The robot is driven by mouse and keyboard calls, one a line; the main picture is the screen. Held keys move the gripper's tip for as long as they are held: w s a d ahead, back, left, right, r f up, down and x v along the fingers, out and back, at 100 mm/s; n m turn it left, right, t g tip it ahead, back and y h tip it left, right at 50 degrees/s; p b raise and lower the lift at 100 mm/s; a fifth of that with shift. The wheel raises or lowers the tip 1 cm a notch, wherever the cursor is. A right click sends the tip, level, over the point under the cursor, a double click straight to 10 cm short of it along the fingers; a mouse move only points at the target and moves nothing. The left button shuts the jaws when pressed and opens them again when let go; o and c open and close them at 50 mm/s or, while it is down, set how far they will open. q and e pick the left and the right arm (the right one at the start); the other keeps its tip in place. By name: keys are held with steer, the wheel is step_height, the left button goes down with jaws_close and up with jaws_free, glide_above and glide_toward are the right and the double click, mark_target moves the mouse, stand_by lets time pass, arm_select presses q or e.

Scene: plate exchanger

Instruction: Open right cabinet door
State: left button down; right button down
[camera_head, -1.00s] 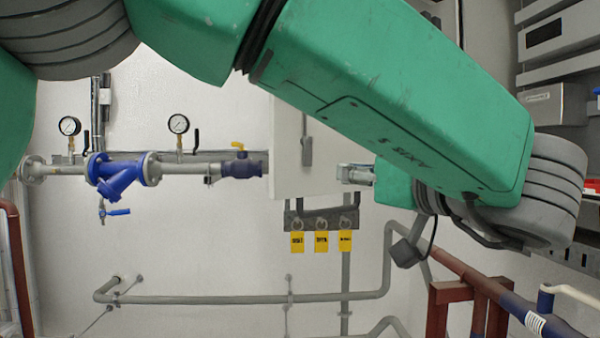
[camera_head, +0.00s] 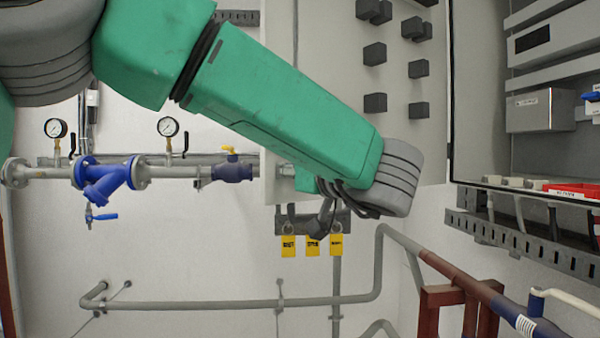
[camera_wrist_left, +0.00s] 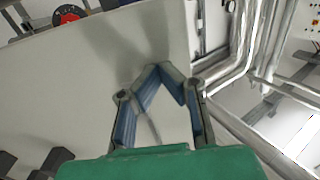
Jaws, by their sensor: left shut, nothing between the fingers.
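The right cabinet (camera_head: 478,100) stands at the right of the head view with its inside exposed. A pale panel with several black blocks, apparently the door's inner face (camera_head: 398,95), stands beside it on the left, swung out. My right gripper is out of view.
A blue valve (camera_head: 103,178) and pressure gauges sit on a pipe at the left. Yellow tags (camera_head: 312,245) hang below the arm. A grey pipe (camera_head: 230,304) runs low along the wall. A red-brown frame (camera_head: 450,300) stands at the lower right.

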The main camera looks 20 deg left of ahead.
arm_select(q)
steer(key=shift+d, duration=0.1)
steer(key=w+a+m+t+h+p, duration=0.5)
steer(key=w+a+p, duration=0.3)
steer(key=w+a, duration=1)
steer(key=shift+w+a+t+h, duration=0.2)
steer(key=shift+t+h, duration=0.1)
steer(key=shift+h, duration=0.2)
